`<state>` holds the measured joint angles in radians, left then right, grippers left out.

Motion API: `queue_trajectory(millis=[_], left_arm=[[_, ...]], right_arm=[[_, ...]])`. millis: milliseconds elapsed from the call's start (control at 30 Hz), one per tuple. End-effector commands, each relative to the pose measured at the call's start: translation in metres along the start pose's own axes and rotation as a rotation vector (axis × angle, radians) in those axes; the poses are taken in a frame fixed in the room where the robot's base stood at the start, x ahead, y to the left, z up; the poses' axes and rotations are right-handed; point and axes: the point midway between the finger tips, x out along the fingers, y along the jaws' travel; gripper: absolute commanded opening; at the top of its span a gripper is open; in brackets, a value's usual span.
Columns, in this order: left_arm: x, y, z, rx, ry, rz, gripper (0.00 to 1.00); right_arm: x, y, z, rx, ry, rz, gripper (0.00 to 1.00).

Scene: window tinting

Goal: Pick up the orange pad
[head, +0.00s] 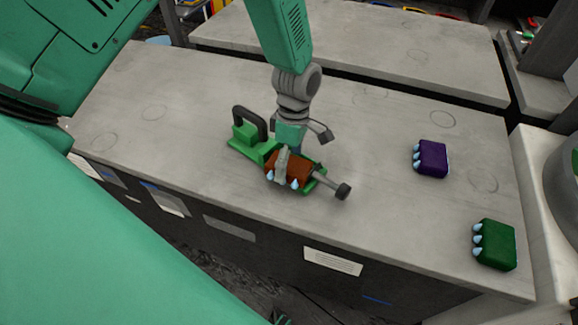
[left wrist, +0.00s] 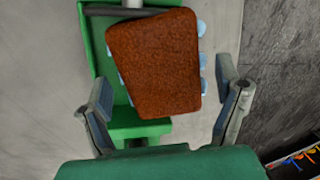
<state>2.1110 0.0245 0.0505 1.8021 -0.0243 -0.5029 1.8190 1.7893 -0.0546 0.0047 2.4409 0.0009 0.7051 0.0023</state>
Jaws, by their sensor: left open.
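The orange pad (head: 294,167), a rust-brown block with light blue knobs along its edges, lies slightly askew on a green tool (head: 243,146) with a black handle on the grey worktop. The pad (left wrist: 155,62) fills the upper middle of the left wrist view, partly over the green body of the tool (left wrist: 140,128). My left gripper (head: 305,158) is above it, pointing down. Its fingers are spread to either side of the pad in the left wrist view (left wrist: 164,84), with nothing held between them. In the head view, the gripper hides part of the pad. My right gripper is out of view.
A purple pad (head: 432,158) and a green pad (head: 494,245) lie apart on the right of the worktop (head: 180,90). A grey rod with a dark end (head: 343,190) sticks out beside the orange pad. The worktop left of the tool is clear.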

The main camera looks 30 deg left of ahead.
Motion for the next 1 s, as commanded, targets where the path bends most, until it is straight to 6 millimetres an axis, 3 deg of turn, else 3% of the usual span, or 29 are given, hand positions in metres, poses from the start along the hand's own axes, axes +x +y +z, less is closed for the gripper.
queue_trajectory(millis=[300,467,567,800,1000], left_arm=[[0.006,0.0,0.0,-0.001,-0.001,0.002,0.84],[0.006,0.0,0.0,0.0,-0.001,0.001,0.28],[0.006,0.0,0.0,0.0,-0.001,0.002,0.22],[0.003,0.0,0.0,0.0,0.0,0.003,0.22],[-0.028,-0.006,0.0,0.0,0.0,0.007,0.22]], right_arm=[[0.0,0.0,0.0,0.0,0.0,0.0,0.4],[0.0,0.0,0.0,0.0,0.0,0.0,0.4],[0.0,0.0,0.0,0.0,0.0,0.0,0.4],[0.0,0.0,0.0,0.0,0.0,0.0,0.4],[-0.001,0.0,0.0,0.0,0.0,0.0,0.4]])
